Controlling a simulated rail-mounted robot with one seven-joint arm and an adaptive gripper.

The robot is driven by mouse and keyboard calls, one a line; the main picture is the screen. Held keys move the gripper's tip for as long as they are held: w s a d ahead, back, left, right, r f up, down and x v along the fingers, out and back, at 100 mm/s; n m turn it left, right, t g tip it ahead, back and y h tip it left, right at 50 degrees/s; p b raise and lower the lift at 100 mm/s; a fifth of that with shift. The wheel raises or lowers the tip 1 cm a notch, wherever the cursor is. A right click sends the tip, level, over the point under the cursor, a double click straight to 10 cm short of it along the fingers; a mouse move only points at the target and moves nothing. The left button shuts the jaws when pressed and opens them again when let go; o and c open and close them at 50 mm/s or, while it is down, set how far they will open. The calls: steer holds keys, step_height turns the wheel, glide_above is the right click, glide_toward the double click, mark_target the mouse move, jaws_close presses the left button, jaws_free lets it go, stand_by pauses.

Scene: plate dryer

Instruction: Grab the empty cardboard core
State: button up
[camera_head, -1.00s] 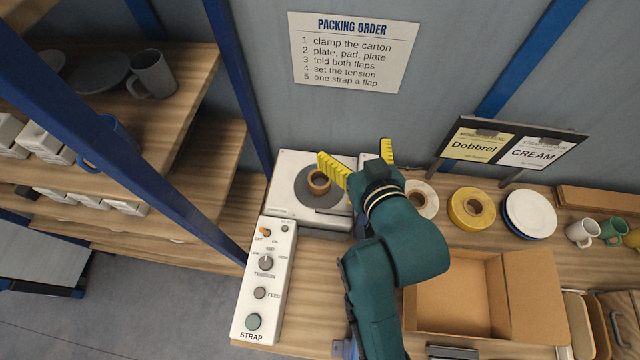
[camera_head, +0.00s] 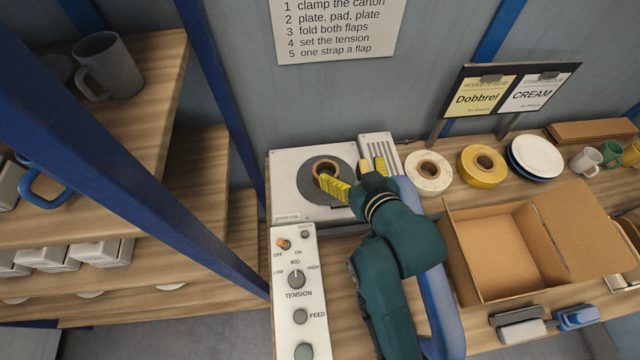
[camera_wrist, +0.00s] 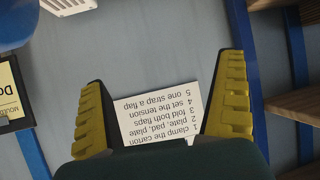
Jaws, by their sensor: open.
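The cardboard core (camera_head: 317,166) is a short brown ring with a dark hollow middle. It stands on the round dark grey disc (camera_head: 308,193) on top of the white strapping machine (camera_head: 284,176). My gripper (camera_head: 358,178) is open, its yellow fingers spread, just right of the core. The left finger overlaps the core's lower right side in the head view; I cannot tell whether they touch. In the wrist view the gripper (camera_wrist: 163,90) has nothing between its fingers, which point toward the wall. The core does not show there.
A control panel (camera_head: 297,252) stands in front of the machine. A white tape roll (camera_head: 420,182), yellow tape roll (camera_head: 469,178) and plates (camera_head: 537,154) lie to the right. An open carton (camera_head: 481,264) is at the lower right. A blue rack post (camera_head: 150,190) and shelves stand left.

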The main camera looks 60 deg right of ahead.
steer(key=b, duration=0.9)
glide_toward(323, 166)
steer(key=b+x, duration=0.3)
steer(key=x, duration=0.3)
steer(key=shift+w+d, duration=0.15)
steer(key=shift+w, duration=0.05)
steer(key=c, duration=0.9)
